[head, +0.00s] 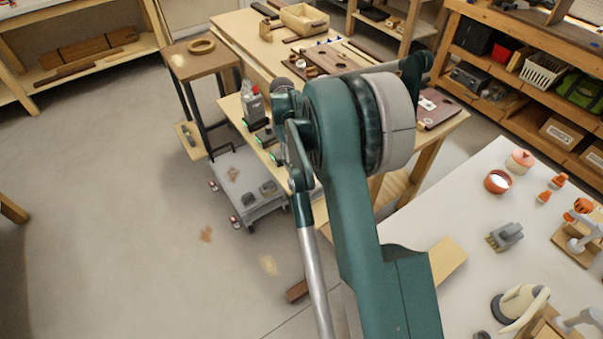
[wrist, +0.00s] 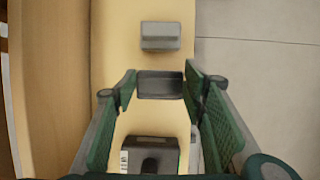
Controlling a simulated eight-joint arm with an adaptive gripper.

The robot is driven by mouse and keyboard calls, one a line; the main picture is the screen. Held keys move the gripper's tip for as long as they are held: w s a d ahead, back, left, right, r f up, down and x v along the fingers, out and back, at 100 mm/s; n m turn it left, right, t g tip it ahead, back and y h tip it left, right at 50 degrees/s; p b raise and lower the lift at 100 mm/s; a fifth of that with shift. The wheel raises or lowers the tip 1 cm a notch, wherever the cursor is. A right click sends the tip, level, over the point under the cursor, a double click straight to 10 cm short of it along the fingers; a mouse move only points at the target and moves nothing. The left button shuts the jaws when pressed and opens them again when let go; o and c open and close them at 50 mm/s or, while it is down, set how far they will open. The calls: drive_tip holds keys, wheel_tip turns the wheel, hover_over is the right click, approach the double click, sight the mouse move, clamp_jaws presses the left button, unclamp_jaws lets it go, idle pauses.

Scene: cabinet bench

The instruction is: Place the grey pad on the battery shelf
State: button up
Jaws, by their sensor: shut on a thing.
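In the wrist view my gripper (wrist: 160,86) has its green-padded fingers closed on the sides of a dark grey block, the grey pad (wrist: 160,84). The pad is over a narrow pale-yellow wooden surface (wrist: 120,25), which may be the battery shelf. I cannot tell whether the pad touches it. A similar grey block (wrist: 161,36) lies farther up the same strip. In the head view my arm covers the centre, and I cannot make out the gripper or the held pad.
In the wrist view a dark device with a white label (wrist: 150,150) is at the bottom; floor (wrist: 255,70) lies right of the strip. In the head view a grey cart (head: 240,165) stands beside the bench, and a white table (head: 450,205) is at right.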

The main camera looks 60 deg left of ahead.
sight(302, 173)
drive_tip(key=shift+f+b, duration=0.5)
drive_tip(key=shift+f, duration=1.35)
drive_tip(key=shift+f, duration=0.15)
drive_tip(key=o, duration=0.9)
drive_tip(key=p+v, duration=0.2)
drive_tip(key=v, duration=1)
drive_tip(key=shift+p, duration=0.35)
